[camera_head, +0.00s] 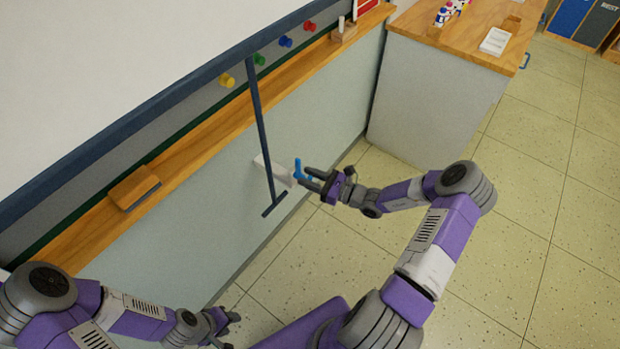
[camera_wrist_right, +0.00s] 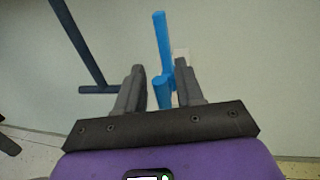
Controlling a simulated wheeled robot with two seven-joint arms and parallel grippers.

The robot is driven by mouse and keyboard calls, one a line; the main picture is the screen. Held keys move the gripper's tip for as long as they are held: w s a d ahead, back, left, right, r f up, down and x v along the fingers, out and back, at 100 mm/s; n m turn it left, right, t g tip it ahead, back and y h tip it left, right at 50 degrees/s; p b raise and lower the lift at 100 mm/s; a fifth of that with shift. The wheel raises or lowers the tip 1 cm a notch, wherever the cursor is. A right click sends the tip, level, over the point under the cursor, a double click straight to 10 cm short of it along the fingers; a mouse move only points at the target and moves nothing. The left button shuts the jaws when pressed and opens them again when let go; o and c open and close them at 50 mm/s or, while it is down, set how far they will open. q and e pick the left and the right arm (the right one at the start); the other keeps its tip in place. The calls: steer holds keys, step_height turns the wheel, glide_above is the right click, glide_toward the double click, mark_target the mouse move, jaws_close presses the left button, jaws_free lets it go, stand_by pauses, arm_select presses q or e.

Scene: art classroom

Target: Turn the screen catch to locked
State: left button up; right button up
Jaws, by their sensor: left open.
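The screen catch is a blue lever (camera_head: 298,169) on a white block (camera_head: 272,168) fixed to the pale wall panel below the whiteboard. In the right wrist view the blue lever (camera_wrist_right: 162,42) points up, with a short blue stub at its lower end. My right gripper (camera_head: 312,179) is at the catch, open. In the wrist view its two fingers (camera_wrist_right: 160,85) stand either side of the stub, with a gap visible on the left; contact on the right is unclear. My left gripper (camera_head: 228,326) is open and empty, low at the bottom left, away from the catch.
A dark blue T-shaped bar (camera_head: 262,125) hangs from the board frame, just left of the catch. A wooden ledge (camera_head: 190,160) holds an eraser (camera_head: 134,187); coloured magnets (camera_head: 260,59) sit above it. A wood-topped cabinet (camera_head: 430,90) stands at the right. Tiled floor is clear.

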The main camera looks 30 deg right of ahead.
jaws_close()
stand_by(0.3)
